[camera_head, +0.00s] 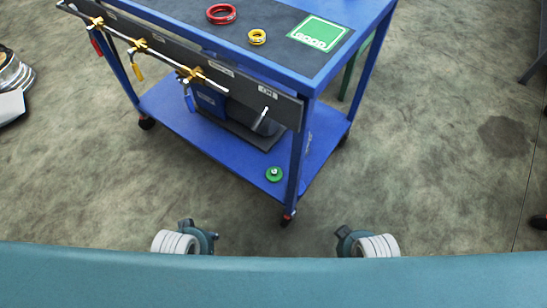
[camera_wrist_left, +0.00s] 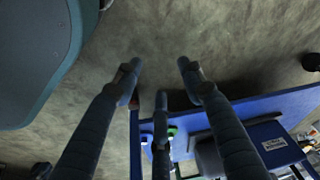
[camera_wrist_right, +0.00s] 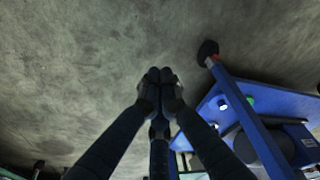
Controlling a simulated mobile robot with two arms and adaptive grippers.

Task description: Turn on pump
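The pump is probably the dark and blue unit (camera_head: 240,118) on the lower shelf of a blue cart; the panel partly hides it. A green round knob or button (camera_head: 274,174) with a pale centre sits near the shelf's front corner. A small grey lever (camera_head: 261,118) hangs below the panel's right end. My left gripper (camera_wrist_left: 158,64) has its fingers spread and empty, with the cart beyond them in the left wrist view. My right gripper (camera_wrist_right: 159,75) has its fingertips together over bare floor, with nothing seen between them; the cart is to its right.
The cart top (camera_head: 270,35) holds a red ring (camera_head: 221,13), a yellow ring (camera_head: 257,37) and a green sign (camera_head: 319,33). Valves with coloured handles line the dark panel (camera_head: 225,78). A caster (camera_head: 287,217) stands under the near leg. Floor around the cart is mostly clear.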

